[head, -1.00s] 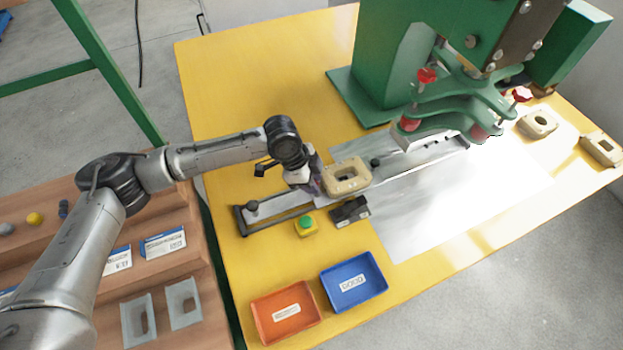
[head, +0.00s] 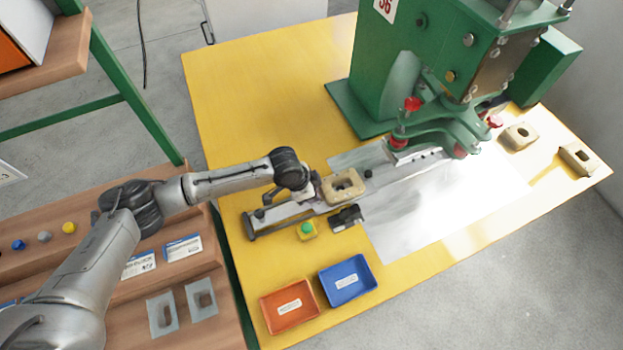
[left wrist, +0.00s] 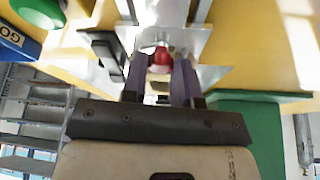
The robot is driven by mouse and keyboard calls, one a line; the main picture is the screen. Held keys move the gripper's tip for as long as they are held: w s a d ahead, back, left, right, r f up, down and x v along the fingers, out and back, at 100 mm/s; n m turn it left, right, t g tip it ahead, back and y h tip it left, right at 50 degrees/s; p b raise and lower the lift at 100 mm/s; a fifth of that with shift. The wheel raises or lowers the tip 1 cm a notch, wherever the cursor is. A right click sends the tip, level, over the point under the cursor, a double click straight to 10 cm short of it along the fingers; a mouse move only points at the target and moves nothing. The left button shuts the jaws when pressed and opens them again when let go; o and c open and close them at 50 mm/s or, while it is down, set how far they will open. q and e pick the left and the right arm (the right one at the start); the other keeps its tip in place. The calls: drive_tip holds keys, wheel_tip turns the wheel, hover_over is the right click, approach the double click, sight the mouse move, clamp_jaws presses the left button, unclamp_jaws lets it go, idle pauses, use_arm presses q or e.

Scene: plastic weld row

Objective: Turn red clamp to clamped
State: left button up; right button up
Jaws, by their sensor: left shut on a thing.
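The red clamp is hidden in the head view by my wrist and gripper. Its exact angle cannot be told. My right gripper is not in view.
The green press (head: 440,80) stands to the right over the rail, with red knobs. A green button (head: 307,229) and a black block (head: 346,217) sit in front of the rail. Orange (head: 290,326) and blue (head: 368,293) bins lie nearer. The yellow table's back left (head: 260,90) is clear.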

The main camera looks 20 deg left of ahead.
use_arm(q)
drive_tip(key=n+y+p, duration=0.1)
drive_tip(key=n+p, duration=0.2)
drive_tip(key=p, duration=0.1)
drive_tip(key=n+t+y+p, duration=0.1)
drive_tip(key=n+p, duration=0.2)
drive_tip(key=p, duration=0.2)
drive_tip(key=n+t+p, duration=0.1)
drive_tip(key=n+p, duration=0.2)
drive_tip(key=p, duration=0.2)
drive_tip(key=shift+s+d+r+y, duration=0.2)
drive_tip(key=shift+d+r+y, duration=0.15)
drive_tip(key=shift+d+y, duration=0.05)
drive_tip(key=n+y+p, duration=0.1)
drive_tip(key=n+p, duration=0.1)
drive_tip(key=n, duration=0.1)
drive_tip(key=shift+f, duration=0.15)
drive_tip(key=shift+f+n+y+p, duration=0.1)
drive_tip(key=shift+n+y+p, duration=0.2)
drive_tip(key=shift+n+p, duration=0.3)
drive_tip(key=shift+n, duration=0.3)
drive_tip(key=o, duration=0.9)
drive_tip(key=shift+f, duration=0.1)
